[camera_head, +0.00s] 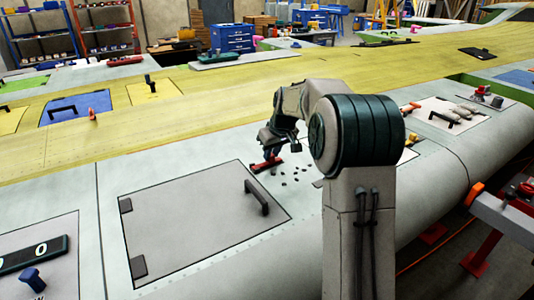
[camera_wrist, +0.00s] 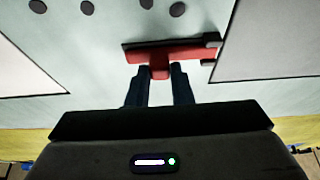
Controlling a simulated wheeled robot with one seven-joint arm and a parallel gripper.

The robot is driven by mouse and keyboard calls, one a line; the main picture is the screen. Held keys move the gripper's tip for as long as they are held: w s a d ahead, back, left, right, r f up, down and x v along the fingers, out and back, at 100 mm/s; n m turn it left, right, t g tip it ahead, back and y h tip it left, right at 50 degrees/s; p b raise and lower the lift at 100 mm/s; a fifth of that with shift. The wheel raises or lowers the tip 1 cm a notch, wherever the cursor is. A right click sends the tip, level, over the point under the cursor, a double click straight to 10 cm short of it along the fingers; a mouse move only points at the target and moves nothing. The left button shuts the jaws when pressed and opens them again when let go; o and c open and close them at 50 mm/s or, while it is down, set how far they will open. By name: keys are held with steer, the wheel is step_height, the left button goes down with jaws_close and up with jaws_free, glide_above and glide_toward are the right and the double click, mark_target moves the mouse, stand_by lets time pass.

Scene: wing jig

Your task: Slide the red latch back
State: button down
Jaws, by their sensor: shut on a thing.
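The red latch (camera_head: 266,164) lies on the pale green wing skin, just beyond the far right corner of the grey access panel (camera_head: 190,215). In the wrist view the red latch (camera_wrist: 185,54) is a red bar with a short stem pointing toward me, set against a black rail (camera_wrist: 160,42) with a dark block at its right end. My gripper (camera_wrist: 160,74) is shut on the stem, one dark finger on each side of it. In the head view my gripper (camera_head: 271,153) reaches down onto the latch, and its fingertips are hard to make out there.
Several dark round spots (camera_head: 296,172) mark the skin beside the latch. A black handle (camera_head: 257,197) stands up from the grey panel. Another panel (camera_head: 447,118) with a handle and gloves lies to the right. A yellow strip (camera_head: 200,94) runs behind.

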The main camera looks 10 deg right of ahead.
steer(key=c, duration=1.6)
jaws_free()
steer(key=shift+d+r, duration=0.1)
steer(key=shift+d, duration=0.15)
steer(key=shift+c, duration=0.2)
steer(key=o, duration=0.4)
steer(key=shift+w+d, duration=0.1)
steer(key=shift+d, duration=0.1)
steer(key=shift+c, duration=0.2)
steer(key=shift+a, duration=0.25)
steer(key=shift+r, duration=0.1)
steer(key=b+v, duration=0.1)
steer(key=v, duration=1.2)
steer(key=shift+s+d+r+b, duration=0.2)
steer(key=shift+s+r+b, duration=0.05)
steer(key=shift+b, duration=0.05)
steer(key=s+a+f+m, duration=0.1)
steer(key=s+f, duration=0.3)
steer(key=s, duration=0.7)
steer(key=s+a+f+m+h, duration=0.1)
steer(key=s+a+f, duration=0.2)
steer(key=s, duration=0.8)
steer(key=s+a+f+m+g, duration=0.1)
steer(key=s+a+f, duration=0.1)
steer(key=s+f, duration=0.5)
steer(key=shift+s+m, duration=0.3)
steer(key=shift+s, duration=1.75)
